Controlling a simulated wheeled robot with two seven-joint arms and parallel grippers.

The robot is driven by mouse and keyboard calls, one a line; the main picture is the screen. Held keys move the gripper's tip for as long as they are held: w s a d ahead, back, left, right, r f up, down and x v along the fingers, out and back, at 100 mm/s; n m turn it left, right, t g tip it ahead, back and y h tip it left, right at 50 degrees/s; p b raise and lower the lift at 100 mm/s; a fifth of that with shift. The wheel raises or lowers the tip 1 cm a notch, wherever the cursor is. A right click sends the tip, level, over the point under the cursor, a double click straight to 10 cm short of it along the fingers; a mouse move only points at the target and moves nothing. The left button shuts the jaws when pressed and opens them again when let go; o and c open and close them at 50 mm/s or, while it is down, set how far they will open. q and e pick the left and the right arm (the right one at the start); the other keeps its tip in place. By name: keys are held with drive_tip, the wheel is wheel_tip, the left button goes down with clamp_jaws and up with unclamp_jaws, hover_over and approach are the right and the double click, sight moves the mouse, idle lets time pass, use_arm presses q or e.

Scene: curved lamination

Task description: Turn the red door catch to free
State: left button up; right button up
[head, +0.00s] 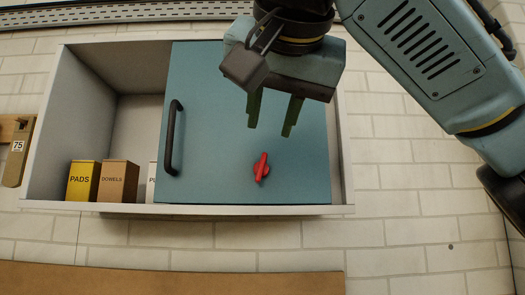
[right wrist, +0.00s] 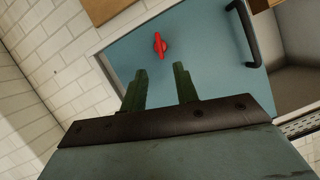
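The red door catch (head: 261,168) sits low on the blue-grey door (head: 215,120) of a wall cabinet, with its handle close to upright in the head view. It also shows in the right wrist view (right wrist: 159,45), beyond the fingertips. My right gripper (head: 270,132) is open and empty, with its two green fingers pointing down towards the catch from above, apart from it. The fingers also show in the right wrist view (right wrist: 160,70). My left gripper is not in view.
A black bar handle (head: 173,138) stands out from the door's left side. The cabinet's open left part holds a yellow PADS box (head: 83,181) and a brown DOWELS box (head: 118,181); a third box is partly hidden by the door. A brown surface (head: 170,281) lies below.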

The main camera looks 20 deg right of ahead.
sight(262, 163)
drive_tip(key=p+x, duration=0.3)
drive_tip(key=x, duration=0.6)
drive_tip(key=shift+w, duration=0.25)
drive_tip(key=shift+w+d+f, duration=0.1)
drive_tip(key=shift+w+f, duration=0.1)
drive_tip(key=shift+w, duration=0.25)
